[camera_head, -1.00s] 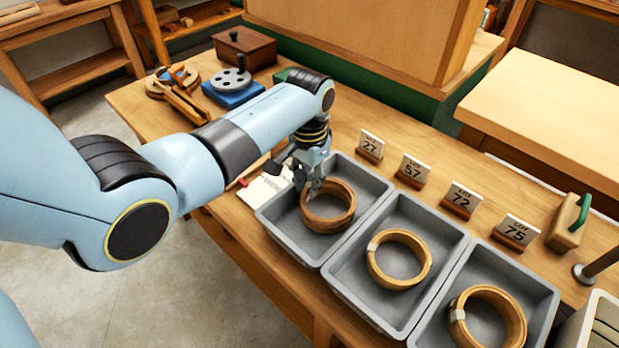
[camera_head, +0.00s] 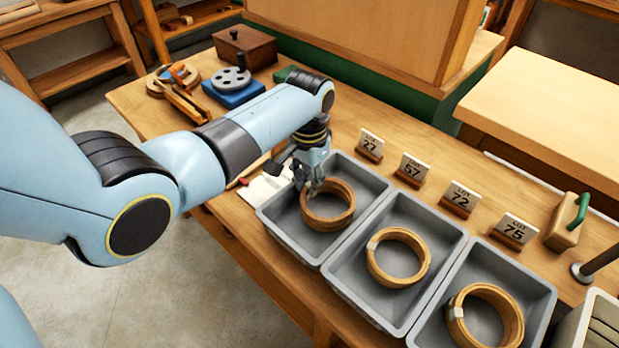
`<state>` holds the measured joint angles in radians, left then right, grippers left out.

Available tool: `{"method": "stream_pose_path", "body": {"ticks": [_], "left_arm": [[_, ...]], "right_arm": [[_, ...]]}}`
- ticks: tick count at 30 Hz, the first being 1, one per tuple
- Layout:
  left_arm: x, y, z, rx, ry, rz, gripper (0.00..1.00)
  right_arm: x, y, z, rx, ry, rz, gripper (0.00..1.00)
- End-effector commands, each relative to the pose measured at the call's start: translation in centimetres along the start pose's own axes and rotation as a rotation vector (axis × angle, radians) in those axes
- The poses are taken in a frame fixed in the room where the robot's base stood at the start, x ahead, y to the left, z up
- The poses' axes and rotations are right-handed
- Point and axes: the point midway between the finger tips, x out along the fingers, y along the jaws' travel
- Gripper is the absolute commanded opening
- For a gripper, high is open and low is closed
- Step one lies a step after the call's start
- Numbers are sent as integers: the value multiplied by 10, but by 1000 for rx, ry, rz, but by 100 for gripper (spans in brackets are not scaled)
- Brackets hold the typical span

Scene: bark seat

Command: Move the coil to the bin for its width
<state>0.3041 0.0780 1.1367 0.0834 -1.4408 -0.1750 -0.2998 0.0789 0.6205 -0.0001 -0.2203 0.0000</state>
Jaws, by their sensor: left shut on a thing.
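A brown coil (camera_head: 328,218) is in the leftmost grey bin (camera_head: 291,238). My left gripper (camera_head: 312,188) is shut on the far-left part of its ring. Whether the coil touches the bin floor I cannot tell. A second coil (camera_head: 424,262) with a pale band lies in the middle grey bin (camera_head: 352,293). A third coil (camera_head: 513,318), also with a pale band, lies in the right grey bin (camera_head: 543,291). My right gripper is not in view.
A white paper (camera_head: 262,190) lies left of the bins. A green-handled block (camera_head: 565,227) stands at the right. A blue fixture (camera_head: 232,88) and wooden box (camera_head: 244,48) stand at the back left.

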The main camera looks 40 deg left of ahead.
Motion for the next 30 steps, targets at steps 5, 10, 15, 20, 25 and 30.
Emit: {"method": "stream_pose_path", "body": {"ticks": [5,10,15,20,25,30], "left_arm": [[0,0,0,0,1,0,0],[1,0,0,0,1,0,0],[3,0,0,0,1,0,0],[6,0,0,0,1,0,0],[6,0,0,0,1,0,33],[6,-1,0,0,1,-3,39]], "right_arm": [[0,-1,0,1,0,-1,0],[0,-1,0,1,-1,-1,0],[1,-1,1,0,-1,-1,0],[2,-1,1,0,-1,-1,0],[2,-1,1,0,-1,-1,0],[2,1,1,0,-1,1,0]]}}
